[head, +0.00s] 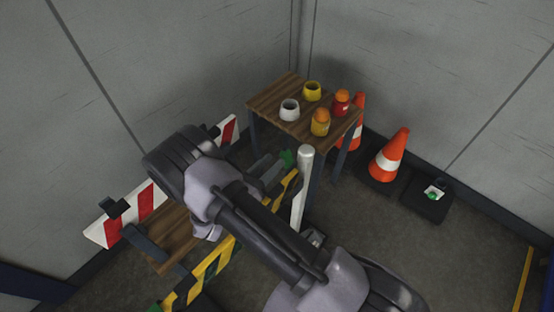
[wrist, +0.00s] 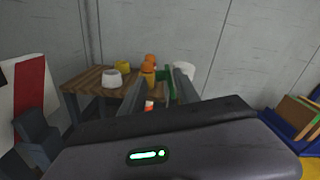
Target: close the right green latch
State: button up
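The right green latch (head: 288,158) shows in the head view at the far end of the yellow-and-black barrier (head: 222,258), beside a white post (head: 303,190). In the wrist view the green latch (wrist: 165,81) appears between my fingertips, closer to the right finger. My gripper (head: 268,170) points toward it, with the fingers apart and nothing held between them. In the wrist view my gripper (wrist: 158,92) is open. I cannot tell whether a finger touches the latch. Another green part (head: 154,308) shows at the lower left of the head view. My arm hides part of the barrier.
A wooden table (head: 268,96) with white, yellow, red and orange jars stands behind the latch. Traffic cones (head: 390,155) stand at the right. A red-and-white barrier (head: 145,203) stands at the left. Open floor lies at the lower right.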

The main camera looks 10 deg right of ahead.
aim_at(282, 153)
jog(key=shift+x, duration=1.5)
grip_shut()
jog(key=shift+s+r+m, duration=0.1)
jog(key=shift+r+m, duration=0.05)
jog(key=shift+m, duration=0.35)
